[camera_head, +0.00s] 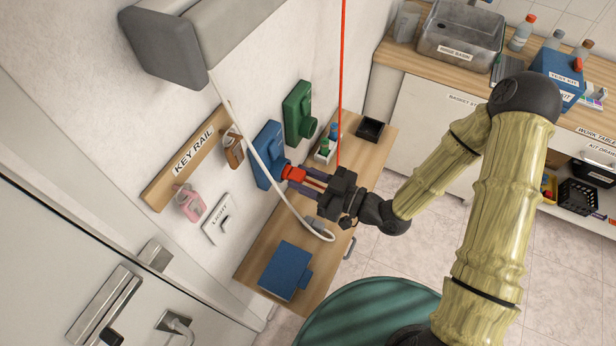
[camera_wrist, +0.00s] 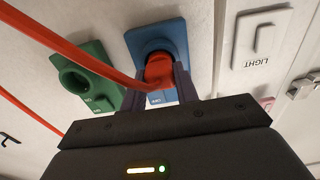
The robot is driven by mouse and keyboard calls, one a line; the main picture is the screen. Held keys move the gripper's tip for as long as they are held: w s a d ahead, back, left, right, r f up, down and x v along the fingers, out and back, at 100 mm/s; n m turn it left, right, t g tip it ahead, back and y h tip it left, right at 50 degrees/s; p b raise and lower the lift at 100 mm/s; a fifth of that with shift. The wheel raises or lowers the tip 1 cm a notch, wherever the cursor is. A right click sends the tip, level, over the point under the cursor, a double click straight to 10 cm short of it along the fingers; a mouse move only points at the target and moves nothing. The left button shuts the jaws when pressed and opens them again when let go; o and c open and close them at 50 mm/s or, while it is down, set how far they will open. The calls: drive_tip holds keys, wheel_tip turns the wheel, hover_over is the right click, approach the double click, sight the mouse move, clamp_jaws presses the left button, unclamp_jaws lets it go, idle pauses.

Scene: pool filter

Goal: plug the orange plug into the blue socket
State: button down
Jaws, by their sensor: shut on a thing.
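The orange plug (camera_head: 294,174) is held between the fingers of my gripper (camera_head: 303,180), which is shut on it. The blue socket (camera_head: 268,150) is a block on the wall, directly in front of the plug. In the wrist view the plug (camera_wrist: 158,70) covers the lower part of the round opening of the blue socket (camera_wrist: 168,34). Its front is at the opening; I cannot tell how deep it sits. A red cord (camera_wrist: 75,40) runs from the plug to the upper left in the wrist view. The plug's far end is hidden.
A green socket (camera_head: 299,112) is beside the blue one, with an empty opening in the wrist view (camera_wrist: 72,78). A white cable (camera_head: 262,160) hangs close to my gripper. Below is a wooden shelf (camera_head: 262,250) with a blue item (camera_head: 287,270) and a black tray (camera_head: 370,129).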

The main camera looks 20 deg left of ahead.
drive_tip(key=shift+a, duration=0.45)
drive_tip(key=c, duration=1)
unclamp_jaws()
drive_tip(key=shift+o, duration=0.2)
drive_tip(key=shift+s+d+b, duration=0.15)
drive_tip(key=shift+d+b, duration=0.4)
drive_tip(key=shift+d, duration=1.95)
drive_tip(key=s+d, duration=0.1)
drive_tip(key=d, duration=1.6)
drive_tip(key=shift+s+d+p, duration=0.15)
drive_tip(key=shift+p, duration=0.3)
